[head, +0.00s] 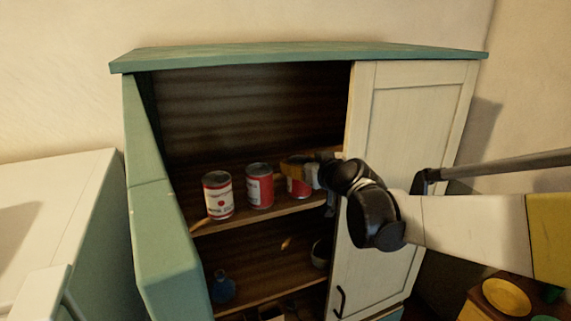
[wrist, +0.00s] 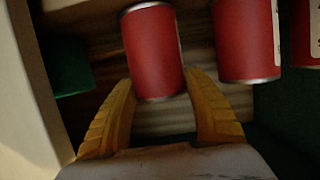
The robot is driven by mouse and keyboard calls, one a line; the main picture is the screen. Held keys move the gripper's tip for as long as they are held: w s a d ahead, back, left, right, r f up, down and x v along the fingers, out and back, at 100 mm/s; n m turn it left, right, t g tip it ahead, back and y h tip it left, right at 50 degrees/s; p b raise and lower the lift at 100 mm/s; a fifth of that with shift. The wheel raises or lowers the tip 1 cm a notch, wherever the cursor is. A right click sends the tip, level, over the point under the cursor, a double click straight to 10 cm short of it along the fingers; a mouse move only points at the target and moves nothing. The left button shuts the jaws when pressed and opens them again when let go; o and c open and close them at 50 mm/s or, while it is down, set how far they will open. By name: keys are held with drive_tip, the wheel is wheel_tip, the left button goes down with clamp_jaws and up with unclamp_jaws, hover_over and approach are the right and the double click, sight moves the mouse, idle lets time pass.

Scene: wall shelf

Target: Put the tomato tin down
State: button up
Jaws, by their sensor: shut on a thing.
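The tomato tin (head: 297,187) is a red tin at the right end of a row on the cabinet's upper shelf. My gripper (head: 294,168) is shut on it, with yellow fingers across its upper part. In the wrist view the tin (wrist: 154,48) is upright between the two ribbed yellow fingers (wrist: 156,88) of my gripper. It is at shelf level in the head view; I cannot tell whether its base touches the board. My gripper hides part of the tin.
Two similar red-and-white tins, the middle one (head: 260,187) and the left one (head: 218,196), stand to its left on the shelf (head: 250,217). The cabinet's cream door (head: 415,150) is close to my arm on the right. A blue flask (head: 223,288) stands on the shelf below.

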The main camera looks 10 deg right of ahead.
drive_tip(key=shift+f, duration=0.15)
drive_tip(key=o, duration=1.4)
drive_tip(key=shift+s+r, duration=0.1)
drive_tip(key=shift+r, duration=0.2)
drive_tip(key=b+v, duration=0.1)
drive_tip(key=v, duration=1)
drive_tip(key=s+f+m+g+h, duration=0.1)
drive_tip(key=s+f+g, duration=0.2)
drive_tip(key=s+f, duration=0.5)
drive_tip(key=s+a+f+m+g+h, duration=0.1)
drive_tip(key=s+f+g, duration=0.3)
drive_tip(key=s+f, duration=0.5)
drive_tip(key=s+h, duration=0.1)
drive_tip(key=s, duration=0.4)
drive_tip(key=shift+a, duration=0.25)
